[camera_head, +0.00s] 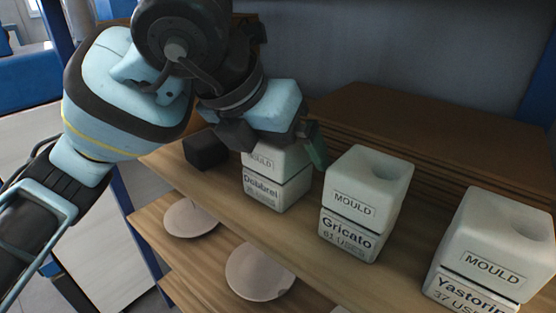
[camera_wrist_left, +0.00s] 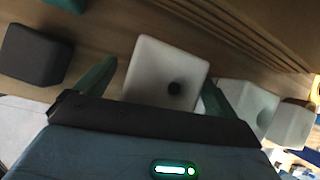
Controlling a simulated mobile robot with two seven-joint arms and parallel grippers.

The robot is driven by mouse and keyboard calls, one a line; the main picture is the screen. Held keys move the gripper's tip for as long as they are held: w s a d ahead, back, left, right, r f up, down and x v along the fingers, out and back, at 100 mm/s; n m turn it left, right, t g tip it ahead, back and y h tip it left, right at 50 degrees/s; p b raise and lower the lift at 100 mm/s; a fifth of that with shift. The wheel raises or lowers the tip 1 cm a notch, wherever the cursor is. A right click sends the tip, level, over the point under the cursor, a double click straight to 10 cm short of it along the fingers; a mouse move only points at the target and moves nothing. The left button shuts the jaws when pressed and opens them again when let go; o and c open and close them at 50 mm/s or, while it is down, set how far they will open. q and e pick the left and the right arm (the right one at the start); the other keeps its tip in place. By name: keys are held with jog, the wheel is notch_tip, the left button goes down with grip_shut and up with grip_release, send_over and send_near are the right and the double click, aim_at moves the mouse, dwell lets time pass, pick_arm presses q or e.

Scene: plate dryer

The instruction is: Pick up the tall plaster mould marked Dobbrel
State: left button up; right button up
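The white plaster mould marked Dobbrel (camera_head: 277,188) stands upright on the wooden shelf, left of the other labelled moulds. My left gripper (camera_head: 280,142) is over its top and hides much of its upper part in the head view. In the left wrist view the mould (camera_wrist_left: 160,62), with a dark round hole in its top, lies between the two green fingers of my left gripper (camera_wrist_left: 155,88). The fingers are apart; a gap shows between the left finger and the mould. The right finger is close to the mould's corner; contact cannot be told. My right gripper is not in view.
The Gricato mould (camera_head: 365,190) stands to the right, and the Yastorin mould (camera_head: 495,245) further right. A dark block (camera_head: 205,149) sits just left of the Dobbrel mould. Round plates (camera_head: 258,271) lie on the lower shelf. Stepped brown boards (camera_head: 390,115) rise behind.

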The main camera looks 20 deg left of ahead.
pick_arm(q)
jog(key=c, duration=1.4)
jog(key=shift+r, duration=0.15)
jog(key=shift+s+a+r, duration=0.1)
jog(key=shift+s+r, duration=0.05)
jog(key=shift+c, duration=0.8)
jog(key=s+a, duration=0.2)
jog(key=s, duration=0.2)
jog(key=s+a+b, duration=0.1)
jog(key=s+a, duration=0.1)
jog(key=s, duration=0.3)
jog(key=s+a, duration=0.3)
jog(key=s, duration=0.2)
jog(key=shift+s, duration=0.2)
jog(key=shift+s+a+b, duration=0.35)
jog(key=shift+s+b, duration=0.1)
jog(key=shift+s, duration=0.35)
